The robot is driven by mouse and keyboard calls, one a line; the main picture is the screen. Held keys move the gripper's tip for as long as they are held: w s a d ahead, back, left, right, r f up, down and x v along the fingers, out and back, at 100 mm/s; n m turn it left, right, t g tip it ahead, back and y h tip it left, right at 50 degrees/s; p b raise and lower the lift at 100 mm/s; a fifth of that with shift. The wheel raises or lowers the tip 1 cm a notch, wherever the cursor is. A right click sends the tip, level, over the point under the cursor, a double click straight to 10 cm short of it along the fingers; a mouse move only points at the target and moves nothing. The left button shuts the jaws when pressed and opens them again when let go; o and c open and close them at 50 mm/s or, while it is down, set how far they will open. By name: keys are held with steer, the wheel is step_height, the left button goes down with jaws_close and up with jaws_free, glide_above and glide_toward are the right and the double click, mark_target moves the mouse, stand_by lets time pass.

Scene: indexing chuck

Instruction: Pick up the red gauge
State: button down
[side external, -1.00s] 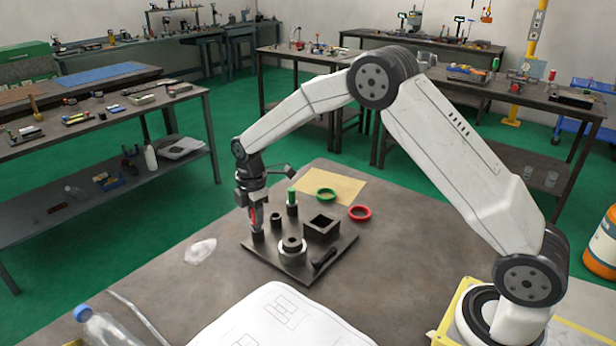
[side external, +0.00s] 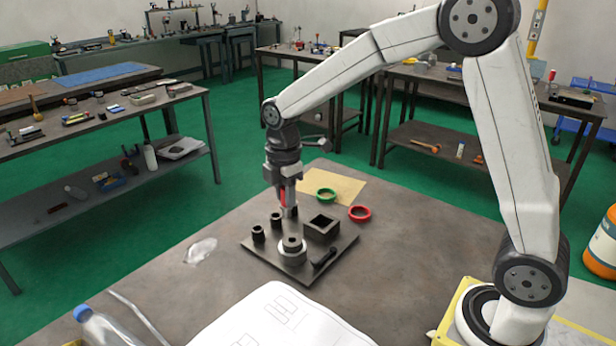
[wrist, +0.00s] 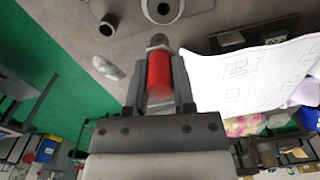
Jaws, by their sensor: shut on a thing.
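The red gauge (side external: 283,198) is upright between the jaws of my gripper (side external: 287,196), above the back part of the dark fixture plate (side external: 262,257). In the wrist view the red gauge (wrist: 160,76) fills the gap between the fingers of my gripper (wrist: 160,82), with its metal tip pointing away from the camera. The left black holder (side external: 258,233) on the plate is empty. A second black holder (side external: 277,219) stands just below my gripper in the picture. The green gauge is hidden behind my gripper in the side view.
The plate also carries a round chuck (side external: 292,250), a square-holed block (side external: 322,227) and a black handle (side external: 325,260). A green ring (side external: 326,195) and red ring (side external: 360,213) lie behind. White paper sheets (side external: 270,322) and a bottle (side external: 105,328) lie in front. The right tabletop is clear.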

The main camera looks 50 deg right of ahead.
steer(key=shift+s+r, duration=0.3)
steer(key=shift+s, duration=0.4)
steer(key=shift+s+r, duration=0.3)
steer(key=shift+s, duration=0.35)
steer(key=shift+s+r, duration=0.3)
steer(key=shift+s, duration=0.4)
steer(key=shift+w+d+f, duration=0.15)
steer(key=shift+w+f, duration=0.55)
steer(key=shift+w, duration=0.15)
steer(key=shift+w+d+f, duration=0.15)
steer(key=shift+w+f, duration=0.5)
steer(key=shift+w, duration=0.2)
steer(key=shift+f, duration=0.2)
steer(key=shift+f, duration=2.45)
steer(key=shift+f, duration=0.4)
steer(key=shift+r, duration=0.25)
steer(key=shift+r, duration=3.25)
